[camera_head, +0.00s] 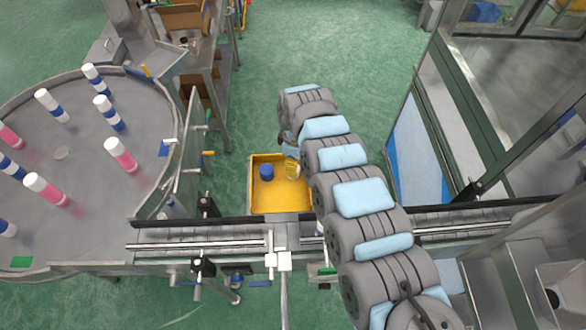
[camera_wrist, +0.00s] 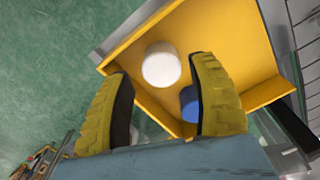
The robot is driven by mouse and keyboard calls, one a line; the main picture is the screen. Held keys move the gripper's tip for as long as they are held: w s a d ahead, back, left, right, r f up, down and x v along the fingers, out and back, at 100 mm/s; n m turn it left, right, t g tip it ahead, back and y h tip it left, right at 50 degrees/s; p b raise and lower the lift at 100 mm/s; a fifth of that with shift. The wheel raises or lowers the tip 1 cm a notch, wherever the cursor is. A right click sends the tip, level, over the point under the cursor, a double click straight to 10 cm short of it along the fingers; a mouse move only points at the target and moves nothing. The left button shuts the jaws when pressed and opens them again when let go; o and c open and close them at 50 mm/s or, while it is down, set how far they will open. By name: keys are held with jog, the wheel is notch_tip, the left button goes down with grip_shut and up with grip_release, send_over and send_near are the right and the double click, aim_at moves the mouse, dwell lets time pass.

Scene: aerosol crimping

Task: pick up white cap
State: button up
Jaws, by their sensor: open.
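The white cap (camera_wrist: 161,65) lies in the yellow tray, near one wall, in the wrist view. My gripper (camera_wrist: 162,76) is open, with its two yellow ribbed fingers apart. The cap appears between the fingertips and just beyond them, and nothing is held. The gap in depth between fingers and cap is hard to tell. In the head view my gripper (camera_head: 292,170) is over the right part of the yellow tray (camera_head: 281,207), and the white cap cannot be made out there.
A blue cap (camera_head: 266,172) lies in the tray's left part; in the wrist view the blue cap (camera_wrist: 188,103) is partly behind the right finger. A conveyor (camera_head: 200,236) runs in front of the tray. A round table (camera_head: 90,165) with several bottles stands at left.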

notch_tip(320, 180, down, 5)
jog(key=c, duration=0.5)
